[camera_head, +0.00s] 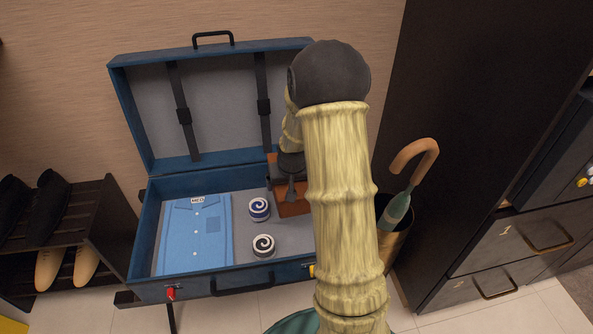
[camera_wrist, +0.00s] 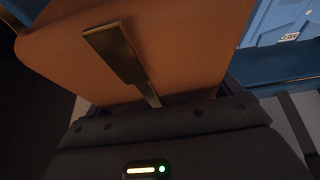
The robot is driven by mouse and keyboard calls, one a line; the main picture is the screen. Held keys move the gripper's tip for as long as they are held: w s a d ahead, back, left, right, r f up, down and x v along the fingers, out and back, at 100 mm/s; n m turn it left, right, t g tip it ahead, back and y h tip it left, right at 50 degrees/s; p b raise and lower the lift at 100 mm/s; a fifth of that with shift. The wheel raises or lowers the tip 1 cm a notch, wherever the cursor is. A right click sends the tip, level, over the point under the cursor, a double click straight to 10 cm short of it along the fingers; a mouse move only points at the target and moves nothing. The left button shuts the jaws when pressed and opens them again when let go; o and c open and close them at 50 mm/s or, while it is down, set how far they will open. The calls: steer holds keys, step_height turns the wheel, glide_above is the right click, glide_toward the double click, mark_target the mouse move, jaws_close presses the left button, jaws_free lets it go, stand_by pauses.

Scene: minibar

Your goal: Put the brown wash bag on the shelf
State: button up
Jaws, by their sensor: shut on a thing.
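The brown wash bag (camera_head: 294,208) is at the right end of the open blue suitcase (camera_head: 147,245), partly hidden behind my arm. My gripper (camera_head: 290,190) is shut on it from above. I cannot tell whether the bag rests on the suitcase floor or is slightly raised. A dark slatted shelf unit (camera_head: 92,212) with shoes stands at the left; I cannot tell whether it is the task's shelf.
A folded blue shirt (camera_head: 197,240) and two round swirl-topped items, one blue (camera_head: 259,209) and one black (camera_head: 263,246), lie in the suitcase. An umbrella (camera_head: 398,207) stands in a gold bin (camera_head: 396,244) at the right, near a dark drawer cabinet (camera_head: 510,240).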

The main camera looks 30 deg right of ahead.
steer(key=p, duration=0.1)
steer(key=a+r+p, duration=0.1)
steer(key=p, duration=0.1)
steer(key=shift+w+a+r, duration=0.2)
steer(key=shift+a+r, duration=0.05)
steer(key=shift+a, duration=0.05)
steer(key=a+p, duration=0.1)
steer(key=p, duration=0.2)
steer(key=a+p, duration=0.1)
steer(key=p, duration=0.1)
steer(key=shift+r+n+p, duration=0.25)
steer(key=shift+n+p, duration=0.05)
steer(key=shift+p, duration=0.1)
steer(key=s+a+r+n+p, duration=0.1)
steer(key=s+a+p, duration=0.3)
steer(key=p, duration=0.9)
steer(key=s+a+r+n+y+p, duration=0.1)
steer(key=s+a+r+p, duration=0.3)
steer(key=p, duration=1)
steer(key=shift+s+a+p, duration=0.3)
steer(key=shift+s+a, duration=0.35)
steer(key=shift+s, duration=0.1)
steer(key=shift+f, duration=0.1)
